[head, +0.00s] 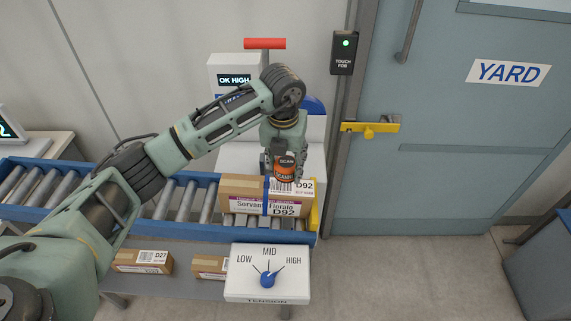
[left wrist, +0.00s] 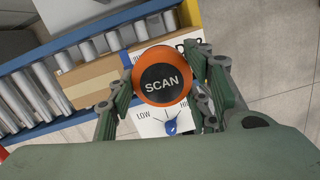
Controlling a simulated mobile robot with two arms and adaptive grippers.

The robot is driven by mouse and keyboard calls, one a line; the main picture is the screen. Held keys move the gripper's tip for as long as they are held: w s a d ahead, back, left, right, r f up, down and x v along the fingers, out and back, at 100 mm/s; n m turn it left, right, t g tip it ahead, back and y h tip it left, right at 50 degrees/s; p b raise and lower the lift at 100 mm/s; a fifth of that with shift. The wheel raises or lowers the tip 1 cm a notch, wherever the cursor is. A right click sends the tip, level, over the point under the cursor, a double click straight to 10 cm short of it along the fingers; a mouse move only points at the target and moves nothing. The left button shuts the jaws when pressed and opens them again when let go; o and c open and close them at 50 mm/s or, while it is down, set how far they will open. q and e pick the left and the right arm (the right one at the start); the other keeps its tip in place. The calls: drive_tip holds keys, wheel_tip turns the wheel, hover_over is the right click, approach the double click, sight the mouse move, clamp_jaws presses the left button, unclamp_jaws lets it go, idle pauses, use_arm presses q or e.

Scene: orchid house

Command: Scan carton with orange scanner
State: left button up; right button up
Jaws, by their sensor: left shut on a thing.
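My left gripper (head: 284,163) is shut on the orange scanner (head: 285,168), which has a dark round face reading SCAN. In the left wrist view the scanner (left wrist: 162,76) sits between the two fingers of the gripper (left wrist: 166,88). The carton (head: 240,193), a brown box marked D92 with a white label and a blue strap, lies at the right end of the roller conveyor. The scanner is just above the carton's rear right part in the head view; I cannot tell whether they touch. The carton (left wrist: 88,83) is partly hidden behind the scanner in the left wrist view. My right gripper is not in view.
A tension dial (head: 267,280) stands in front of the conveyor (head: 180,200), its pointer toward HIGH. Small cartons, one marked D27 (head: 140,262), lie on a lower shelf. A machine reading OK HIGH (head: 234,79) stands behind. A YARD door (head: 460,130) with a yellow latch is at right.

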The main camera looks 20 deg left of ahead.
use_arm(q)
wheel_tip(320, 180, up, 8)
drive_tip(key=p, duration=0.3)
drive_tip(key=shift+f+p, duration=0.1)
drive_tip(key=shift+p, duration=0.2)
drive_tip(key=shift+r, duration=0.6)
